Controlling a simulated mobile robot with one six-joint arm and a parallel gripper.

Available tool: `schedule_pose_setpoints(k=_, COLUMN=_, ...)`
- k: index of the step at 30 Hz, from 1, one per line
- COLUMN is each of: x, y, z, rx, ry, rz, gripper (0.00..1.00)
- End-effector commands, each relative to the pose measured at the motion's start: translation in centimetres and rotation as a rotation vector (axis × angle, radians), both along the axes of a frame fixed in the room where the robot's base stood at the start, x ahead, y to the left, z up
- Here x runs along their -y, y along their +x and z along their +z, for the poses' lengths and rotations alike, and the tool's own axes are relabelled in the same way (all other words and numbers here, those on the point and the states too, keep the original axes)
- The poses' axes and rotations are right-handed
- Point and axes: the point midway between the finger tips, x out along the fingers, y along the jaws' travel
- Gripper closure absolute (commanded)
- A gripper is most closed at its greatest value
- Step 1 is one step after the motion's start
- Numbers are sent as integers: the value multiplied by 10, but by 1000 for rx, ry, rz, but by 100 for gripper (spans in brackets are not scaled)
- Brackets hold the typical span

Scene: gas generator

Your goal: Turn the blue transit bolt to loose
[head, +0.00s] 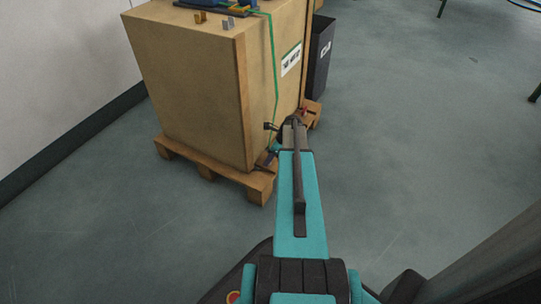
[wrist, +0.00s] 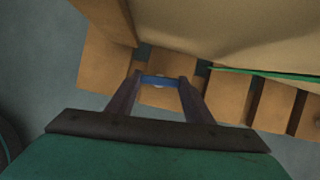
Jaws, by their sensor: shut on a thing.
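The blue transit bolt (wrist: 159,81) shows in the wrist view as a short blue bar low at the crate's foot, by the wooden pallet. My gripper (wrist: 160,84) has its two dark fingers on either side of it, shut on it. In the head view my arm reaches down to the pallet's right side, and my gripper (head: 270,144) is partly hidden behind my wrist. A small blue spot shows near the fingers there, but the bolt's turn position cannot be read.
The tall cardboard crate (head: 200,80) stands on a wooden pallet (head: 262,186) with a green strap (head: 273,60) down its side. A small red part (head: 304,111) sits near the pallet's far corner. A dark bin (head: 319,55) stands behind. The floor at right is clear.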

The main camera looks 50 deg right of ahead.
Motion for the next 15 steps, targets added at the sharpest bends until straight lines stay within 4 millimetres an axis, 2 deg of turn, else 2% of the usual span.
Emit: schedule_pose_setpoints(k=15, x=4, y=2, z=4, rx=-2, ry=1, rz=269, gripper=76)
